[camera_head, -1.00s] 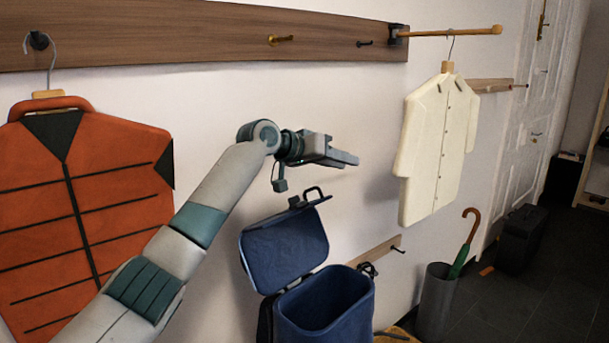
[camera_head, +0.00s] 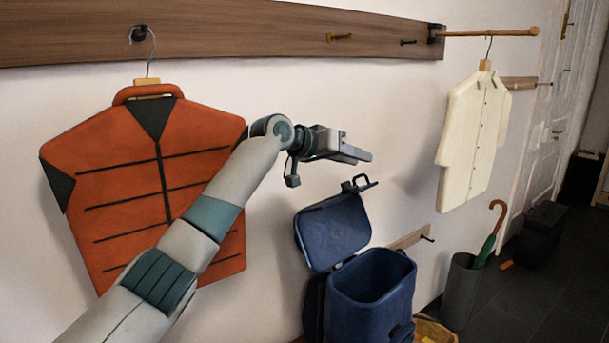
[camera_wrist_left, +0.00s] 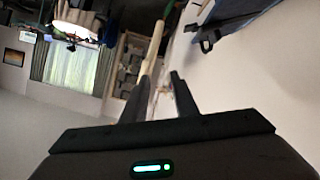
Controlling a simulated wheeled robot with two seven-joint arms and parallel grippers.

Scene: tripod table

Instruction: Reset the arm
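My left gripper (camera_head: 366,156) is held out in the air in front of the white wall, left of the cream jacket and above the blue bin. It points to the right and touches nothing. In the left wrist view its two dark fingers (camera_wrist_left: 159,88) stand apart with a gap between them and nothing held. My left arm crosses in front of the orange jacket (camera_head: 120,190) and hides part of it. My right gripper is not in view.
The orange jacket hangs from a wooden rail (camera_head: 230,32). A cream jacket (camera_head: 473,135) hangs from a rod (camera_head: 490,33) on the right. Free air surrounds the gripper.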

